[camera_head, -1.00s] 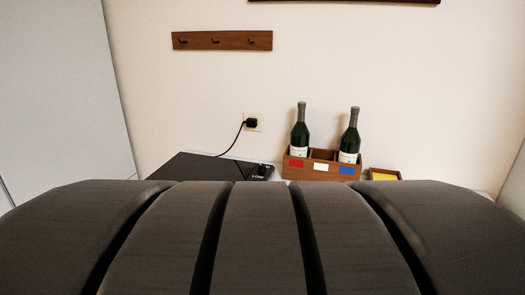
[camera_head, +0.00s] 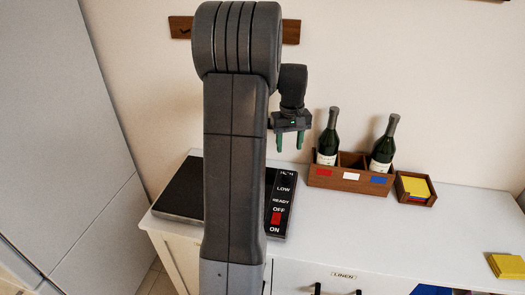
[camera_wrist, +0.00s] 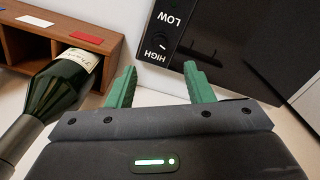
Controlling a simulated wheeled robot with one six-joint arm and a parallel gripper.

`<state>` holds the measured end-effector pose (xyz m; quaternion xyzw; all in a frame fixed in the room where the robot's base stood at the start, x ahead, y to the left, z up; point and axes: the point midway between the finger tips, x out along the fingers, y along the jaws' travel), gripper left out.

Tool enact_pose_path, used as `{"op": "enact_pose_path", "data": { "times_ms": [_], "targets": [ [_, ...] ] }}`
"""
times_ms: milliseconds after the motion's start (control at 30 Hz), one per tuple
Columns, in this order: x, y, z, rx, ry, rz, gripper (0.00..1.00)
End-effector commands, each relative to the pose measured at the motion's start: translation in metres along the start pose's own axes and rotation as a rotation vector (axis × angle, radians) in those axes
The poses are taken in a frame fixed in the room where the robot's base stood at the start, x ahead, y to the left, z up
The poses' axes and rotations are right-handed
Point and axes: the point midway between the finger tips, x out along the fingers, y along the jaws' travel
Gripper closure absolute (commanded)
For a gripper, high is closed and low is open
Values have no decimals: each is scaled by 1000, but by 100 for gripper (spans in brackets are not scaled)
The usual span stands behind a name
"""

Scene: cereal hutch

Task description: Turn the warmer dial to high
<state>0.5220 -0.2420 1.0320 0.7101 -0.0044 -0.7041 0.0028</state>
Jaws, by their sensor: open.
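The black warmer (camera_head: 180,192) lies flat on the white counter, its middle hidden behind my arm. Its control strip (camera_head: 280,200) carries the words LOW, READY, OFF and ON, with a red switch (camera_head: 276,218) between OFF and ON. HIGH and LOW show upside down on the strip in the wrist view (camera_wrist: 165,30). My gripper (camera_head: 289,147) points down above the strip's back end, open and empty. Its green fingers (camera_wrist: 159,75) are apart, with the strip beyond them in the wrist view.
A wooden crate (camera_head: 322,183) holding two bottles (camera_head: 328,140) (camera_head: 383,150) stands close right of the gripper. A small wooden box (camera_head: 415,198) with yellow contents is beside it. Another yellow stack (camera_head: 507,266) lies at far right. The counter (camera_head: 400,235) in front of the crate is clear.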

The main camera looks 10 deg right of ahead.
Motion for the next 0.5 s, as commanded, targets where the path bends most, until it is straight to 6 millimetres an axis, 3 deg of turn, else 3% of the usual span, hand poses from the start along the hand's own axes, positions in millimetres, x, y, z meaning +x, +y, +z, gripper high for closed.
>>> {"op": "enact_pose_path", "data": {
  "times_ms": [233,500],
  "targets": [
    [4,11,-7,-9,-15,-11,53],
    [54,10,-6,-9,-18,-12,53]
  ]
}}
